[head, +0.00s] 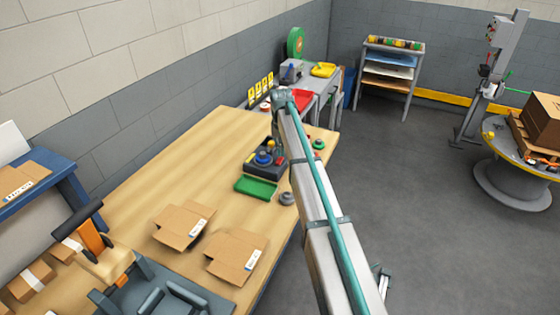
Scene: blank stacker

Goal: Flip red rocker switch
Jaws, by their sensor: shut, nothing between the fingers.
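A dark control box (258,172) sits on the wooden workbench in the head view. A blue round knob (263,158) and a yellow button are on its top. A small reddish part shows at its right side, close to my arm; I cannot tell whether it is the red rocker switch. My arm reaches from the lower right to above the bench and bends down behind its own upper link. My gripper (278,143) is small and partly hidden at the box's right side. It is shut and empty. I cannot tell whether it touches the box.
A green tray (256,187) lies in front of the box, and a grey round part (287,198) lies to its right. Flat cardboard blanks (183,226) lie nearer on the workbench (150,185). A red tray (303,99) stands behind. The bench left of the box is clear.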

